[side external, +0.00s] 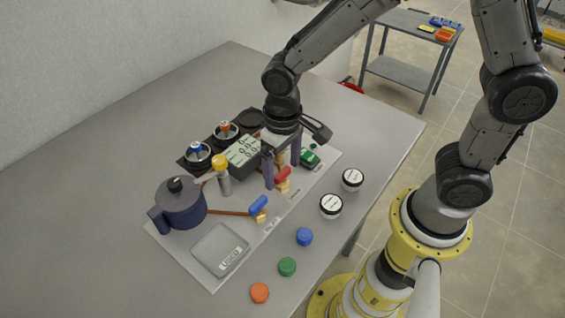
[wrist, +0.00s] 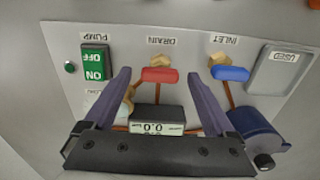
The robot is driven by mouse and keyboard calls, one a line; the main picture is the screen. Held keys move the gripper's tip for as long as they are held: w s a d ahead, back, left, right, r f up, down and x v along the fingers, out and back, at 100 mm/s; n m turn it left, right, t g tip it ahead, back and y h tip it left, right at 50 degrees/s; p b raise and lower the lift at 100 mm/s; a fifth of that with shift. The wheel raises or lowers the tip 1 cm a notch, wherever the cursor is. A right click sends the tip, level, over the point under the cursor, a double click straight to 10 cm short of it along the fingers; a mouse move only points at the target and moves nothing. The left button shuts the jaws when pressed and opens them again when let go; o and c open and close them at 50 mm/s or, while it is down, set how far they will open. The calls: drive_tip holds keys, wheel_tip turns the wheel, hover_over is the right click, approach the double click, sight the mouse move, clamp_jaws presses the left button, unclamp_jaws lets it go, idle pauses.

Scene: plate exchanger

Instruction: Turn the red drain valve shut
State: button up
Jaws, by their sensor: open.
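The red drain valve (side external: 283,174) stands on the grey panel, with a red lever on a brass body. In the wrist view the red lever (wrist: 160,75) lies crosswise beside the upside-down DRAIN label. My gripper (side external: 282,170) is open and points down over the panel at this valve. In the wrist view the fingertips of my gripper (wrist: 159,77) appear on either side of the red lever, with a gap at each end. I cannot tell their exact height relative to it. Nothing is held.
The blue inlet valve (wrist: 230,73) stands beside the drain valve. The green pump switch (wrist: 95,62) is on the other side. A display box (side external: 242,150), yellow-topped post (side external: 220,163) and dark pot (side external: 180,206) are close by.

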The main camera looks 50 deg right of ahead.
sight(283, 172)
wheel_tip(283, 172, up, 14)
idle(0.6)
drive_tip(key=shift+f, duration=0.1)
drive_tip(key=s+d+r+m+t, duration=0.2)
drive_tip(key=s+d+r+t, duration=0.1)
drive_tip(key=s+d+r, duration=0.3)
drive_tip(key=s+d+f+n+t, duration=0.2)
drive_tip(key=s+d+f, duration=0.2)
drive_tip(key=s+d, duration=0.2)
drive_tip(key=shift+s+t, duration=0.3)
drive_tip(key=shift+s, duration=0.6)
idle(0.6)
